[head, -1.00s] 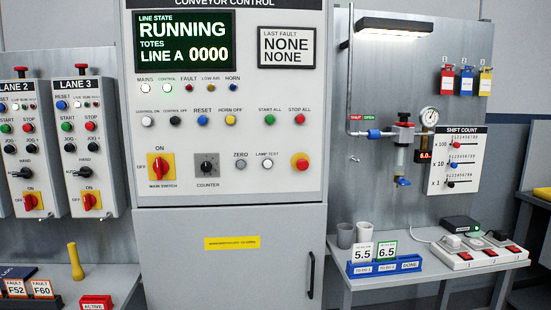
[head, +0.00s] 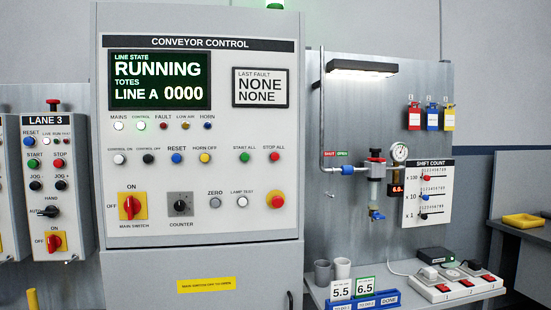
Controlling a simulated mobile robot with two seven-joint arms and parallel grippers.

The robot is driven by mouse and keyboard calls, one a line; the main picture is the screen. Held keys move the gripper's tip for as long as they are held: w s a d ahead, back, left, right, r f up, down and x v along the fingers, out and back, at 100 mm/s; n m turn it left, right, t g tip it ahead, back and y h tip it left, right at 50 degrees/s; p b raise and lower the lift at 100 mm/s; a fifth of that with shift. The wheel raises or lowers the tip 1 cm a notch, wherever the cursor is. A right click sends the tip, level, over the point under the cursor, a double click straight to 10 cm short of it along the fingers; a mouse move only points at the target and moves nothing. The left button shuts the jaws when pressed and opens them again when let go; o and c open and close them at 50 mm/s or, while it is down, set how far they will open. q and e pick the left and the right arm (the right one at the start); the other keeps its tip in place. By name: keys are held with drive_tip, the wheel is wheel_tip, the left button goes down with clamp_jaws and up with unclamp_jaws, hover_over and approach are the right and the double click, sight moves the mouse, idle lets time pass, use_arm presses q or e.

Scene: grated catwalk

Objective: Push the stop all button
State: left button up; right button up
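The conveyor control panel (head: 210,215) fills the middle of the head view. Its small red STOP ALL button (head: 274,157) sits at the right of the button row, under its label. The green START ALL button (head: 245,157) is just left of it. The display (head: 160,80) reads RUNNING, TOTES, LINE A 0000. Neither of my grippers shows in the head view.
A LANE 3 box (head: 46,190) with its own red STOP button stands at the left. At the right, a side table (head: 405,300) carries cups, signs and a white switch strip. A lamp and air fittings are on the wall panel above it.

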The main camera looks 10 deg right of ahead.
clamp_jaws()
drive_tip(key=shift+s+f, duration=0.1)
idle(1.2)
